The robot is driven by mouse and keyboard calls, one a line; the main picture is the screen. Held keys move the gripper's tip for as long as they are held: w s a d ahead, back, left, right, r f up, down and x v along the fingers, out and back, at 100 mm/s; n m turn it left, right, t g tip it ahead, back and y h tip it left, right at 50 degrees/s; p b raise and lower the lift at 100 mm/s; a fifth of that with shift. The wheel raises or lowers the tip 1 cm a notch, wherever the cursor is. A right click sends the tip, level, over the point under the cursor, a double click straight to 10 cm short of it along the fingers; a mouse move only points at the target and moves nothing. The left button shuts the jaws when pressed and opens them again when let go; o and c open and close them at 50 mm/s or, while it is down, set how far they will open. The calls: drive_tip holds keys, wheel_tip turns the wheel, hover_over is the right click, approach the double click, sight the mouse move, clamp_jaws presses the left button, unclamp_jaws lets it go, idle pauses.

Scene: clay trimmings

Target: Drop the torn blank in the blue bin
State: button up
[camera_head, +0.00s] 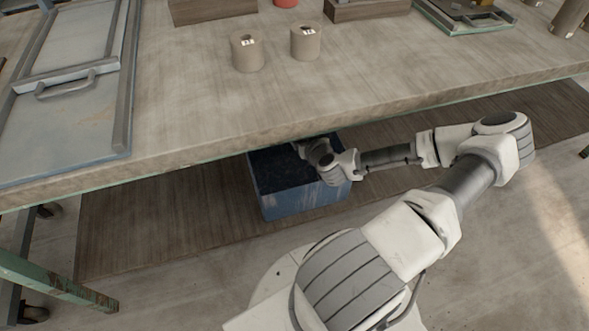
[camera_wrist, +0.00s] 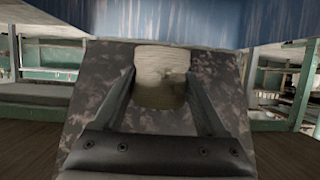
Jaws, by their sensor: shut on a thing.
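The blue bin (camera_head: 305,202) stands on the low wooden shelf under the workbench, its dark opening partly covered by the bench edge and my arm. My gripper (camera_head: 308,148) is at the back right of the bin's opening in the head view, under the bench edge; its fingertips are hard to make out there. In the wrist view my gripper (camera_wrist: 161,88) is shut on a beige, roughly cylindrical clay blank (camera_wrist: 160,66), held between the two fingers. A blue worn surface, likely the bin (camera_wrist: 170,20), fills the top of that view. I cannot tell how the blank is torn.
The workbench (camera_head: 180,125) overhangs the bin and my wrist closely. Two beige cylinders with labels, a left one (camera_head: 247,50) and a right one (camera_head: 305,43), stand on it. A grey framed panel (camera_head: 65,115) with a handle lies at left. The low shelf (camera_head: 150,230) is clear left of the bin.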

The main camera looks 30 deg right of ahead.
drive_tip(key=o, duration=1.6)
drive_tip(key=shift+s, duration=0.2)
